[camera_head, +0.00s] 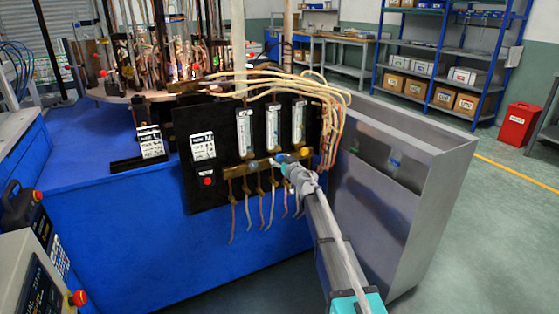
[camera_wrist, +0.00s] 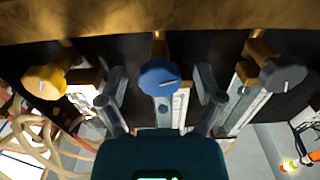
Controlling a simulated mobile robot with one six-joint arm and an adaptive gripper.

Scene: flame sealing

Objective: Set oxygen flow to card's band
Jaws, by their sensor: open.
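A black panel (camera_head: 222,185) carries three upright flowmeter tubes: left (camera_head: 244,132), middle (camera_head: 272,127) and right (camera_head: 298,122). Below them is a brass bar (camera_head: 236,172) with knobs. In the wrist view a blue knob (camera_wrist: 160,78) is in the middle, a yellow knob (camera_wrist: 45,80) at left and a grey knob (camera_wrist: 282,73) at right. My gripper (camera_wrist: 161,76) is open, its fingers apart on either side of the blue knob; contact is not visible. In the head view my gripper (camera_head: 287,166) reaches the bar. A white card (camera_head: 203,147) is on the panel; tube readings are too small to read.
Several white cards (camera_head: 151,142) stand in a black holder on the blue machine (camera_head: 110,220). Tan hoses (camera_head: 325,100) loop behind the panel. A red button (camera_head: 208,181) sits below the panel card. A grey metal bin (camera_head: 415,205) stands close on the right.

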